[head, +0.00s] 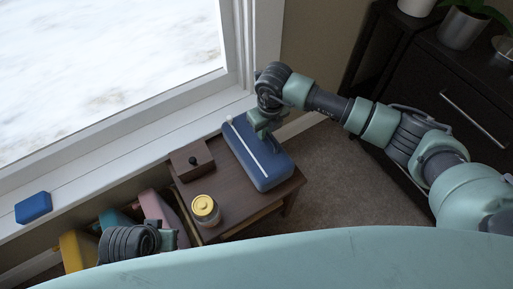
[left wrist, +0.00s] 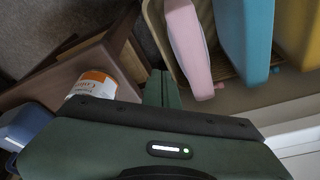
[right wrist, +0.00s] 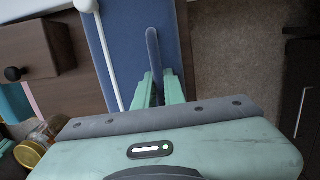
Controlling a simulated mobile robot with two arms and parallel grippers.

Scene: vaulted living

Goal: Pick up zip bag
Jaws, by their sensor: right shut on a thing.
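The zip bag (head: 258,157) is a blue pouch with a white zip line. It lies on the small brown table, and its blue body and white zip also show in the right wrist view (right wrist: 128,50). My right gripper (head: 262,128) is at the bag's far right edge. In the right wrist view its fingers (right wrist: 159,88) are shut on the bag's blue loop. My left gripper (left wrist: 162,88) is apart from the bag, at the lower left of the head view. Its fingers look shut, with nothing seen between them.
The table (head: 234,212) also holds a small drawer box (head: 190,157) with a black knob and a yellow-lidded jar (head: 205,209). A blue block (head: 33,208) lies on the windowsill. Coloured upright files (head: 161,213) stand below it. A dark cabinet (head: 460,80) is at right.

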